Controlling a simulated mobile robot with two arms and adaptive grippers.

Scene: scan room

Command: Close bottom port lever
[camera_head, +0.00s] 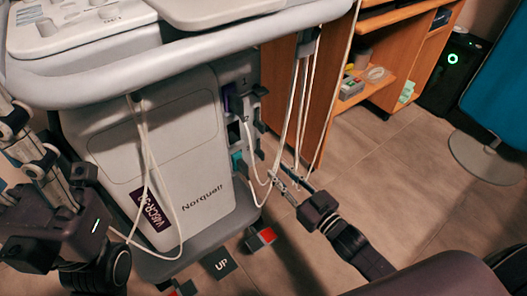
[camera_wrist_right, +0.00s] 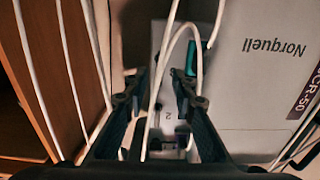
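The grey-white machine (camera_head: 185,150) marked Norquell has a column of ports on its right side. The bottom port lever cannot be made out clearly. My right gripper (camera_head: 285,180) is open, beside the lower ports; in its wrist view (camera_wrist_right: 160,92) white cables pass in front of or between the fingers. My left gripper (camera_head: 60,220) is at the left; its opening is unclear.
White cables (camera_head: 305,100) hang beside the ports, close to my right gripper. A wooden cabinet (camera_head: 290,90) stands behind them. A grey-and-red caster pedal (camera_head: 262,238) is low at the machine's base. The tiled floor (camera_head: 410,190) to the right is clear.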

